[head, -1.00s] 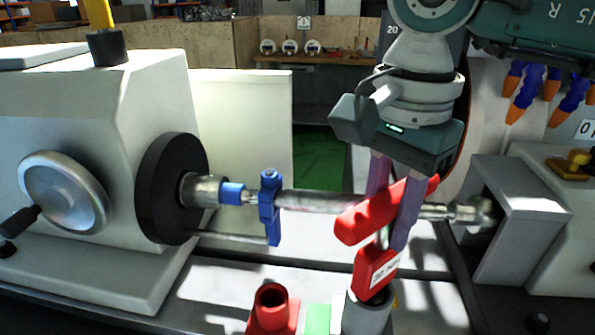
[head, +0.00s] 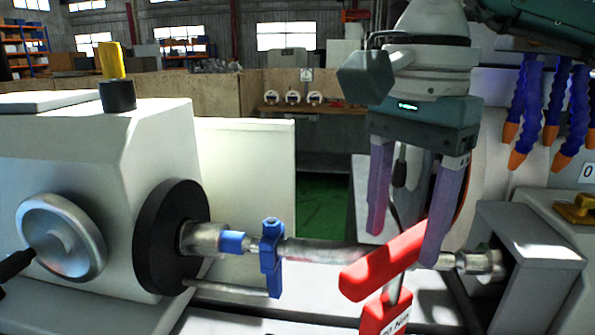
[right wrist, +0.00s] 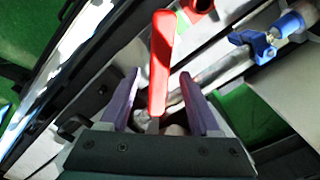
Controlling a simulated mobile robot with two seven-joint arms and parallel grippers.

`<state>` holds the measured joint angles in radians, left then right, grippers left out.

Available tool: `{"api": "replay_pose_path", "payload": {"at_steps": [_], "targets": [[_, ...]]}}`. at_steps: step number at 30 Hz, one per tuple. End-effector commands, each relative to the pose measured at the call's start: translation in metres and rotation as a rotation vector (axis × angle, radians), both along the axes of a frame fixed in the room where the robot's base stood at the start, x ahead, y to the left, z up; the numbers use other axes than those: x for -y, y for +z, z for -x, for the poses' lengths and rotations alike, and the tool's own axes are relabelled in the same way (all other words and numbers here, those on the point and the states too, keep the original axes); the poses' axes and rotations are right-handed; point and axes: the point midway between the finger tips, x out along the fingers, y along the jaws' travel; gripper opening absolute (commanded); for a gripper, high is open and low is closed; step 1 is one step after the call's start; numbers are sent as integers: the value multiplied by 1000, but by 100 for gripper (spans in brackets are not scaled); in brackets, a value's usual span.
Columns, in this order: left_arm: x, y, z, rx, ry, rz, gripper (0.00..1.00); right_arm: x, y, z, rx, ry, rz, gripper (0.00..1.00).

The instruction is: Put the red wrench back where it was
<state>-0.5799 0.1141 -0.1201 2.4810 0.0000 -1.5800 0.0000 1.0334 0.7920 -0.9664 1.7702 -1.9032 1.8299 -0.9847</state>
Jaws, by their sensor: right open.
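The red wrench has a red crossbar handle (head: 385,262) on a short metal stem above a labelled red block (head: 388,314). It stands in front of the shaft in the head view, and its lower end is cut off by the picture edge. My right gripper (head: 405,243) is open above the handle, its purple fingers spread apart. The right finger overlaps the handle's right end in the picture; whether they touch I cannot tell. In the right wrist view the handle (right wrist: 161,60) lies ahead, between the open fingers (right wrist: 158,76). My left gripper is not in view.
A metal shaft (head: 330,251) with a blue clamp (head: 271,258) runs between the black wheel (head: 172,238) and the right-hand tailstock (head: 530,245). Blue hoses with orange tips (head: 527,110) hang at right. A red holder (right wrist: 198,6) shows in the right wrist view.

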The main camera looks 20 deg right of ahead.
Motion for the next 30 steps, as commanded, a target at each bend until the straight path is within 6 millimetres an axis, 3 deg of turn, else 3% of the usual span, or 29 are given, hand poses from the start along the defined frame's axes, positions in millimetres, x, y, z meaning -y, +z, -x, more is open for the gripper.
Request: {"api": "replay_pose_path", "payload": {"at_steps": [6,10,30], "targets": [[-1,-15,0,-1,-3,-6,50,0,43,-1,5,1,1,63],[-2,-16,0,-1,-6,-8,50,0,58,-1,2,-1,0,63],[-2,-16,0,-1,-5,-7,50,0,64,0,-1,0,-1,63]]}}
